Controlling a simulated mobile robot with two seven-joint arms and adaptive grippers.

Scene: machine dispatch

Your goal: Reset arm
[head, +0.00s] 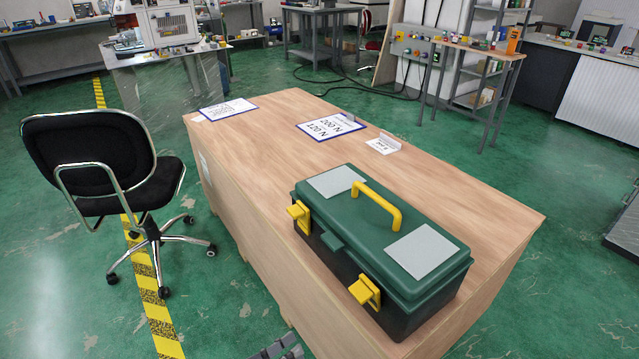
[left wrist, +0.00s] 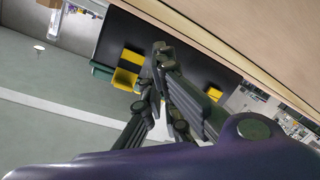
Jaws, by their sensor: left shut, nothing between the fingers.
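My left gripper (left wrist: 153,78) shows in the left wrist view, its dark jointed fingers shut with nothing held between them. In the head view only a small dark grey piece of it or its arm shows at the bottom edge, below the near side of the wooden table (head: 255,135). A green and black toolbox (head: 350,205) with a yellow handle and yellow latches stands closed on the table's near end. My gripper is apart from it. My right gripper is in neither view.
A blue-edged clipboard (head: 330,127), another clipboard (head: 228,109) and a small card stand (head: 383,145) are on the table. A black office chair (head: 95,165) stands left of it. Workbenches line the back. Green floor is open to the right.

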